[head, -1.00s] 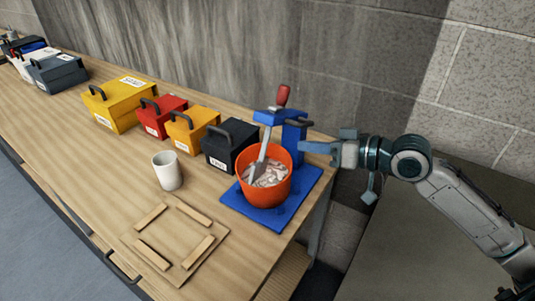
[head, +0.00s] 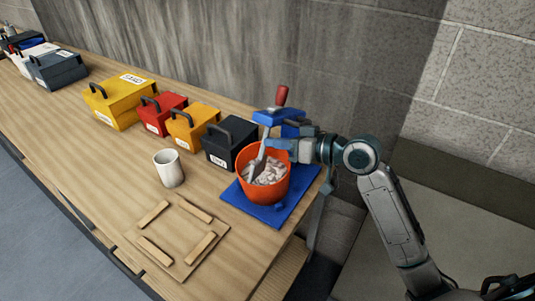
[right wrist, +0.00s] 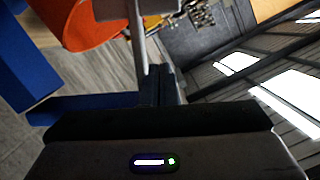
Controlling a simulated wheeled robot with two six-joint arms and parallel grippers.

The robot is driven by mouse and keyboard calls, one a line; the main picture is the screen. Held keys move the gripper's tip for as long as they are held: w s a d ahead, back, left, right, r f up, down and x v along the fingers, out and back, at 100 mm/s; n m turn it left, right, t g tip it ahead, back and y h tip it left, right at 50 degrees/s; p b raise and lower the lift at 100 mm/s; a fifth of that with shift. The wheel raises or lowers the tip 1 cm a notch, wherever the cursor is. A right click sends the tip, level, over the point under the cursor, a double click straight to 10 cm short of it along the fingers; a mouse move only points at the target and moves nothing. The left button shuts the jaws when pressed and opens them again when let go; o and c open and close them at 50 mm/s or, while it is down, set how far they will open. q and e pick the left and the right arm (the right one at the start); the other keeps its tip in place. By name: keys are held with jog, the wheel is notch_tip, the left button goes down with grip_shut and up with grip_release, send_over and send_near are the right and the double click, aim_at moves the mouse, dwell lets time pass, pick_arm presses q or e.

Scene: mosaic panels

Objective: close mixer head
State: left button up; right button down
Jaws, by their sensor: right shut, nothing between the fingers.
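The mixer has a blue head (head: 272,118) with a red handle (head: 281,95) on top, on a blue stand with a flat base (head: 290,210). A grey paddle (head: 256,166) slants down from the head into an orange bucket (head: 263,193) holding pale pieces. My right gripper (head: 274,144) is shut and empty, just below the head and over the bucket's back rim. I cannot tell whether it touches the head or paddle. The right wrist view shows the bucket (right wrist: 88,25) and the paddle's grey shaft (right wrist: 138,42) close by. My left gripper is out of view.
A black box (head: 231,143) stands beside the bucket, with yellow and red boxes farther left. The table's right edge is close to the mixer base.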

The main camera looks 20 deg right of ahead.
aim_at(260, 163)
jog(key=a+f, duration=0.1)
jog(key=f, duration=0.1)
jog(key=a+f+p, duration=0.1)
jog(key=f, duration=0.1)
jog(key=shift+a+p, duration=0.2)
jog(key=shift+p, duration=0.1)
jog(key=shift+f, duration=0.1)
notch_tip(260, 163, down, 2)
jog(key=shift+d+f+b, duration=0.1)
jog(key=shift+f+b, duration=0.05)
jog(key=shift+b, duration=0.95)
